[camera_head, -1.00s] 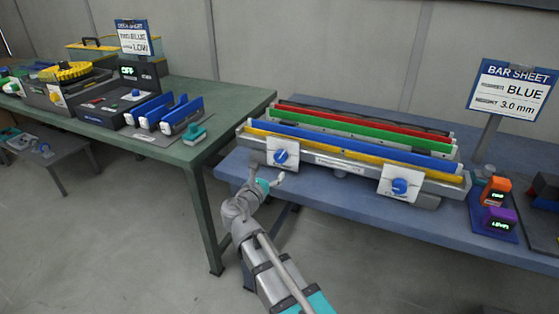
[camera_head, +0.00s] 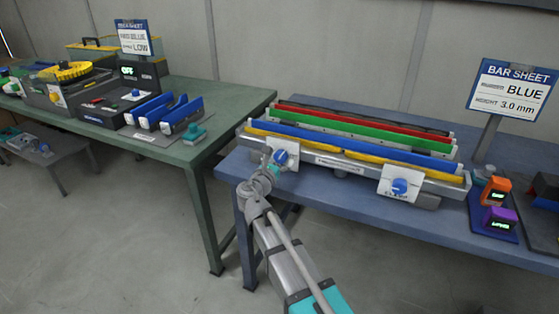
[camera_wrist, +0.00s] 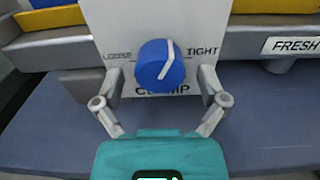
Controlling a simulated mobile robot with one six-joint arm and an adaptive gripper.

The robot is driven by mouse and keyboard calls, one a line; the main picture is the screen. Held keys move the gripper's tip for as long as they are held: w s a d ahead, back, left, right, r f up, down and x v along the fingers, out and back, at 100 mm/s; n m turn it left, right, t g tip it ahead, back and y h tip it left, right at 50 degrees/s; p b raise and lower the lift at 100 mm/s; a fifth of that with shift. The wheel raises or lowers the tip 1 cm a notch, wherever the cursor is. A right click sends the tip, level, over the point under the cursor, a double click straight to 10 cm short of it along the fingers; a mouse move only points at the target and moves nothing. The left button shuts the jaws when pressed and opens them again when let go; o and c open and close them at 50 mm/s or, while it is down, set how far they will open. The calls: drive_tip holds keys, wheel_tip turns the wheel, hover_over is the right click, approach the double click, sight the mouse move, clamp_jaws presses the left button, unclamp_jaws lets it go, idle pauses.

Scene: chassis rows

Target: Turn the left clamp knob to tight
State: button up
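The left clamp knob (camera_wrist: 160,65) is a blue round knob with a white pointer line, on a white plate (camera_wrist: 115,25) marked LOOSE on its left, TIGHT on its right and CLAMP below. The pointer leans slightly right of straight up. My gripper (camera_wrist: 160,85) is open, with one finger on each side of the knob and visible gaps between. In the head view my gripper (camera_head: 272,160) is close to the left knob (camera_head: 281,157) at the front of the bar fixture. A second blue clamp knob (camera_head: 400,187) is on the right plate.
The fixture holds blue (camera_head: 350,138), green and red bars, with a yellow strip in front. It stands on a blue table (camera_head: 340,190). A bar sheet sign (camera_head: 513,88) and orange and purple gauges (camera_head: 497,190) are at right. A green table (camera_head: 215,100) stands at left.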

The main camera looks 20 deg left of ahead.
drive_tip(key=c, duration=1)
drive_tip(key=shift+m, duration=0.4)
drive_tip(key=m, duration=0.5)
drive_tip(key=shift+a, duration=0.1)
drive_tip(key=m, duration=0.6)
drive_tip(key=shift+r+m, duration=0.15)
drive_tip(key=shift+m, duration=0.15)
drive_tip(key=o, duration=1.1)
